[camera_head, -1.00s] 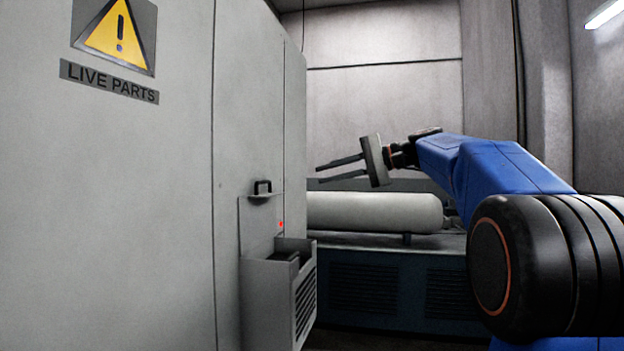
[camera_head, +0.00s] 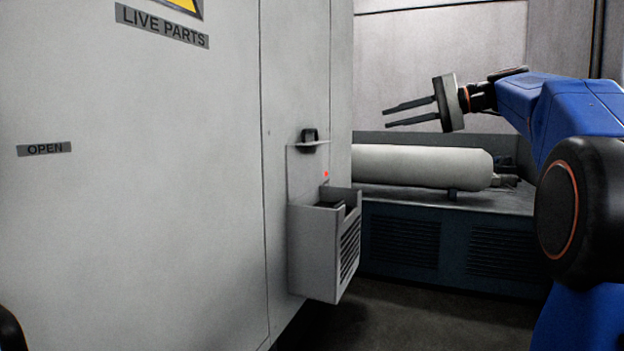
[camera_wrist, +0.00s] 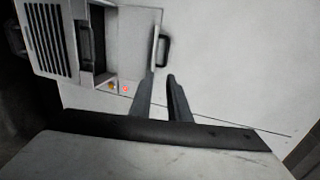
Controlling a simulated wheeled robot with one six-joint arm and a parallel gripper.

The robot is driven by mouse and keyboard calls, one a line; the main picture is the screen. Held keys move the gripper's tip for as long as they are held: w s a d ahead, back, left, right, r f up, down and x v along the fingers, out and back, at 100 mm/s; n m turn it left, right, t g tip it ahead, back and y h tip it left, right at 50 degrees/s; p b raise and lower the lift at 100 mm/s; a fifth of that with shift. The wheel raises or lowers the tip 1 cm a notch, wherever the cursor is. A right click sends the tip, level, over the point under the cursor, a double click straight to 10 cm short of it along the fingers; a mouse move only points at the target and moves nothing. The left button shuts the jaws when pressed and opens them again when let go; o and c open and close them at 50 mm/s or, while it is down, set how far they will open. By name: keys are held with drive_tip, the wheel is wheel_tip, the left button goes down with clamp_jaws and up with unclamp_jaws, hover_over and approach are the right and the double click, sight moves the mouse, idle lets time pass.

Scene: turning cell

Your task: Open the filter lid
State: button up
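A grey filter box (camera_head: 314,250) with a slotted vent hangs on the cabinet side. Its top is uncovered and dark inside. A thin pale lid (camera_head: 309,145) with a black handle (camera_head: 309,133) juts out above the box, at the top of a back plate. In the wrist view the lid (camera_wrist: 158,40) is nearly edge-on, its handle (camera_wrist: 165,50) on the right side. My gripper (camera_head: 387,117) is right of the lid and handle in the head view, fingers apart with nothing between them. In the wrist view my gripper (camera_wrist: 160,76) points toward the lid; contact cannot be told.
The large grey cabinet (camera_head: 150,230) fills the left, with "LIVE PARTS" and "OPEN" labels. A red light (camera_head: 326,173) glows on the back plate. A pale cylinder tank (camera_head: 420,166) lies on a dark blue bench (camera_head: 440,240) behind. Dark floor (camera_head: 400,320) shows in front of the bench.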

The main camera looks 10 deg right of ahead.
drive_tip(key=s+a+f+g+h, duration=0.1)
drive_tip(key=s+a+f+h, duration=0.1)
drive_tip(key=s+a+f, duration=0.35)
drive_tip(key=s+a+f+n+g+h, duration=0.1)
drive_tip(key=s+a+f+h, duration=0.15)
drive_tip(key=f, duration=0.65)
drive_tip(key=s+a+f+g+h, duration=0.1)
drive_tip(key=s+a+f, duration=0.3)
drive_tip(key=f, duration=0.4)
drive_tip(key=s+d+f+n+g+h, duration=0.1)
drive_tip(key=s+f+n+h, duration=0.2)
drive_tip(key=s+f, duration=0.9)
drive_tip(key=s+d+f+n+h, duration=0.1)
drive_tip(key=s+f+n+h, duration=0.25)
drive_tip(key=s+f, duration=0.8)
drive_tip(key=w+a+r+m+y, duration=0.35)
drive_tip(key=w+r, duration=0.65)
drive_tip(key=w, duration=0.4)
drive_tip(key=m+t+y, duration=0.4)
drive_tip(key=y, duration=0.5)
approach(313, 130)
drive_tip(key=shift+h, duration=0.25)
drive_tip(key=x, duration=0.7)
drive_tip(key=shift+w+a, duration=0.1)
drive_tip(key=shift+a, duration=0.2)
